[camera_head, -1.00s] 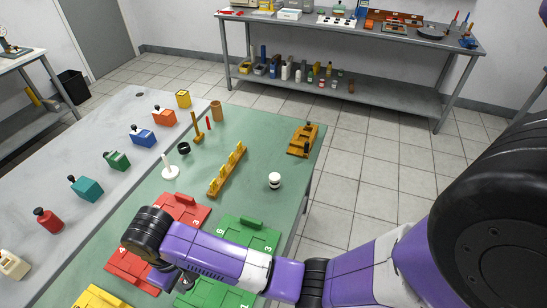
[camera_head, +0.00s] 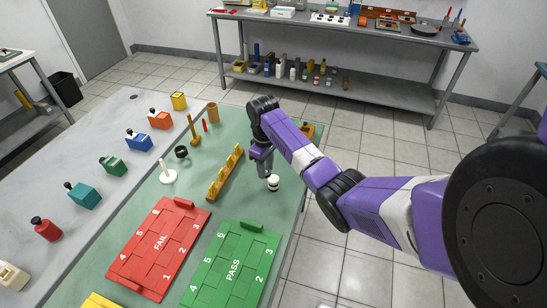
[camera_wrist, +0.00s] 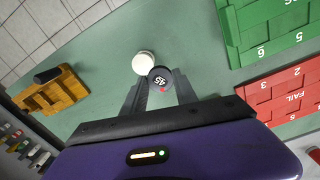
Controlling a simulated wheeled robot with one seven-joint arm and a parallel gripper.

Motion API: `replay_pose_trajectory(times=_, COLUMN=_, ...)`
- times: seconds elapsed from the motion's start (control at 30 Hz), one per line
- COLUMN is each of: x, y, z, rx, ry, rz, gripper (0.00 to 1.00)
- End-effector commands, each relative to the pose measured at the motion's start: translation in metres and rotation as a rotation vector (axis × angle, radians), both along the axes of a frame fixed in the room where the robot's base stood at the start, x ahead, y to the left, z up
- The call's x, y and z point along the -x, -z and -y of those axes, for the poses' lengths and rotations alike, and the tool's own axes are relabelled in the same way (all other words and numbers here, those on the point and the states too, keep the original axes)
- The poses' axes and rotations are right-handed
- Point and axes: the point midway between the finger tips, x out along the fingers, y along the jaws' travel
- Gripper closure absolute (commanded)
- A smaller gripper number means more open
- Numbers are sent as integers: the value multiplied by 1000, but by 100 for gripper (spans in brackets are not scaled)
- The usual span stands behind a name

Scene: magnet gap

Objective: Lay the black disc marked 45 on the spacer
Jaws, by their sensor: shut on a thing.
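The black disc marked 45 (camera_wrist: 160,78) is between the fingertips of my gripper (camera_wrist: 159,88) in the wrist view, its number facing the camera. My gripper is shut on it. A small red spot shows at the disc's near edge. The white round spacer (camera_wrist: 144,62) shows just beyond the disc, which overlaps its edge in this view; I cannot tell whether they touch. In the head view the spacer (camera_head: 273,178) tops a short white stack with a dark band, right beside my gripper (camera_head: 264,172). The disc cannot be made out there.
A yellow notched rack (camera_head: 224,174) stands left of the stack. A red FAIL board (camera_head: 160,246) and a green PASS board (camera_head: 232,266) lie nearer. A white post (camera_head: 168,177) and a black ring (camera_head: 181,152) stand further left. An orange-yellow block (camera_wrist: 50,95) sits across the table.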

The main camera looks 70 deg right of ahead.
Motion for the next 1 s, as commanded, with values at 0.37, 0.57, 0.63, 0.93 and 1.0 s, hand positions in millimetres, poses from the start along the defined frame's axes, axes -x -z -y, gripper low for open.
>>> replay_pose_trajectory(times=0.37, x=17, y=-9, z=32, rx=-3, ry=15, rz=8, gripper=100)
replay_pose_trajectory(times=0.57, x=16, y=-9, z=32, rx=-3, ry=16, rz=8, gripper=100)
replay_pose_trajectory(times=0.63, x=17, y=-9, z=32, rx=-3, ry=16, rz=8, gripper=100)
replay_pose_trajectory(times=0.93, x=18, y=1, z=31, rx=-5, ry=18, rz=7, gripper=100)
replay_pose_trajectory(times=1.0, x=18, y=6, z=31, rx=-5, ry=18, rz=7, gripper=100)
